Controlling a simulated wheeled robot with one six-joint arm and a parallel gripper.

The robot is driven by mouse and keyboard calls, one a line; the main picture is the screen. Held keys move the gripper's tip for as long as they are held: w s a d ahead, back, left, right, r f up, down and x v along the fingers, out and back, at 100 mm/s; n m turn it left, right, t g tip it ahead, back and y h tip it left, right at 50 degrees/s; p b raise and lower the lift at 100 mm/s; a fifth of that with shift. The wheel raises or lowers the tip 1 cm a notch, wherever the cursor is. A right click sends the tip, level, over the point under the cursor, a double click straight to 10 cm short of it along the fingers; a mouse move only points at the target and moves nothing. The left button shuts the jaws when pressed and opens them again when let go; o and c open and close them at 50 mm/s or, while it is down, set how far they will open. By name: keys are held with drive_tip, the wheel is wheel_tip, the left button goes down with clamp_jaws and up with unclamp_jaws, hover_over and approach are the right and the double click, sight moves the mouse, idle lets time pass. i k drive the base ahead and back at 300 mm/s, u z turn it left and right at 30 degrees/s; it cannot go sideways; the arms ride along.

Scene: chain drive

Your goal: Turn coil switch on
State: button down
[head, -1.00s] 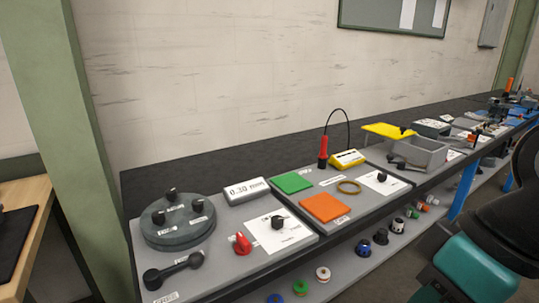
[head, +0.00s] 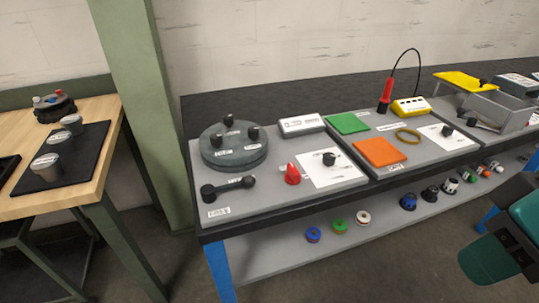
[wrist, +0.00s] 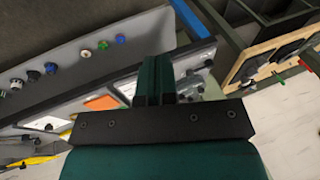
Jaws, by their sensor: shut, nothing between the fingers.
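A red knob (head: 292,175) stands on the grey panel of the near bench in the head view. Beside it a black knob (head: 329,158) sits on a white labelled plate (head: 345,174). Another black knob (head: 447,130) sits on a white plate further right. The labels are too small to read, so I cannot tell which is the coil switch. My gripper (wrist: 155,62) shows in the wrist view with its green fingers together and empty, apart from the bench panels and knobs.
A grey disc (head: 234,154) with black knobs, a black bar handle (head: 228,187), a green pad (head: 348,123) and an orange pad (head: 380,152) lie on the bench (head: 260,205). A wooden table (head: 95,110) stands left, past a green post (head: 150,110). Open floor lies in front.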

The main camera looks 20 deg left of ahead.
sight(293, 177)
drive_tip(key=k, duration=0.6)
drive_tip(key=u, duration=0.7)
drive_tip(key=i, duration=0.95)
drive_tip(key=z, duration=0.1)
